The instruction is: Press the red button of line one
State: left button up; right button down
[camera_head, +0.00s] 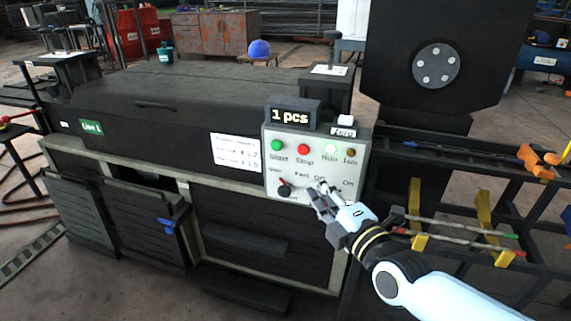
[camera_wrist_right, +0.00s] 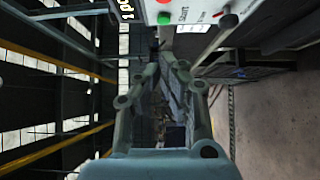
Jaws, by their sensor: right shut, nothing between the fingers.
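The red button (camera_head: 303,149) sits on the light grey control panel (camera_head: 285,180), above the word "Stop" and right of the green "Start" button (camera_head: 277,145). My right gripper (camera_head: 318,190) is shut and empty, in front of the panel's lower part, below and a little right of the red button. It covers part of the lower switches. The right wrist view shows its fingers (camera_wrist_right: 165,65), with the red button (camera_wrist_right: 164,2) cut off at the top edge and the green button (camera_wrist_right: 165,18) below it. A green "Line 1" label (camera_head: 91,127) is on the machine. My left gripper is not in view.
The panel carries a "1 pcs" display (camera_head: 291,116), a lit lamp (camera_head: 330,148) and a dark knob (camera_head: 285,190). A rack with yellow brackets (camera_head: 486,213) stands right of the panel, near my right arm. A blue cap (camera_head: 259,48) lies behind the machine.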

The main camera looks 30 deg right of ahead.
jog(key=b, duration=0.3)
send_near(303, 150)
jog(key=w+a, duration=0.5)
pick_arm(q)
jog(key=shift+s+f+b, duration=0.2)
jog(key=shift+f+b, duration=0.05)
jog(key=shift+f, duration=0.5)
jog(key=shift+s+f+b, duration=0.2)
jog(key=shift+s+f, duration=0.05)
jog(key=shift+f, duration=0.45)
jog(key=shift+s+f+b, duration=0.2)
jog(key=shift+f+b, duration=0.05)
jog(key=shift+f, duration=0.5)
pick_arm(e)
jog(key=shift+w+d+r, duration=0.1)
jog(key=shift+w+d, duration=0.45)
jog(key=shift+d, duration=0.3)
jog(key=shift+w+d, duration=0.6)
jog(key=shift+d, duration=0.3)
